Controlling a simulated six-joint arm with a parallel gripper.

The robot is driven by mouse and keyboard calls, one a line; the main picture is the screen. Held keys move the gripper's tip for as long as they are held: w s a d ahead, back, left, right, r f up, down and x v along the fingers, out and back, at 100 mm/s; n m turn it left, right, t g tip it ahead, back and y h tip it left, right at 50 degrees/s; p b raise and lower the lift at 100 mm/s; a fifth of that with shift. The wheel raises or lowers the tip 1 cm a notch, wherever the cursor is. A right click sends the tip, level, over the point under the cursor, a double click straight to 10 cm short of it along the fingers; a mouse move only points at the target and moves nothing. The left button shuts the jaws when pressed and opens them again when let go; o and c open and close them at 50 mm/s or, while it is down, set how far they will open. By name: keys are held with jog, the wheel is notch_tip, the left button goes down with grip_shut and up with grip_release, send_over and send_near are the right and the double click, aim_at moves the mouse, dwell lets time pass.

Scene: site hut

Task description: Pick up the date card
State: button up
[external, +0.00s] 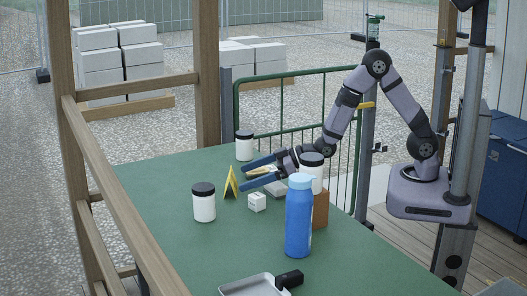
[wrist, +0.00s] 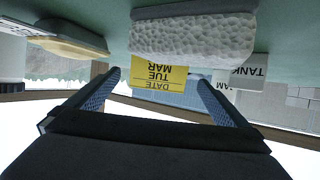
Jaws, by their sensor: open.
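The date card is a small yellow tent card (external: 231,182) standing on the green table. In the wrist view the yellow card (wrist: 158,77) appears upside down, with the letters DATE, TUE and MAR. My gripper (external: 243,177) is open and level, low over the table, its blue fingers pointing left towards the card. In the wrist view the card shows between the fingertips of my gripper (wrist: 158,82). A white, bumpy block with a grey band (wrist: 192,38) overlaps the card's edge in that view. I cannot tell whether the fingertips reach past the card.
White jars with dark lids stand left (external: 204,205) and behind (external: 244,146). A blue bottle (external: 299,218) stands at the front right. A grey tray (external: 250,286) lies at the front. The left table area is clear.

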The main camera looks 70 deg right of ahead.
aim_at(233, 183)
jog(key=shift+p+x, duration=0.65)
jog(key=shift+x, duration=2.8)
jog(key=shift+d, duration=0.15)
jog(key=c, duration=1)
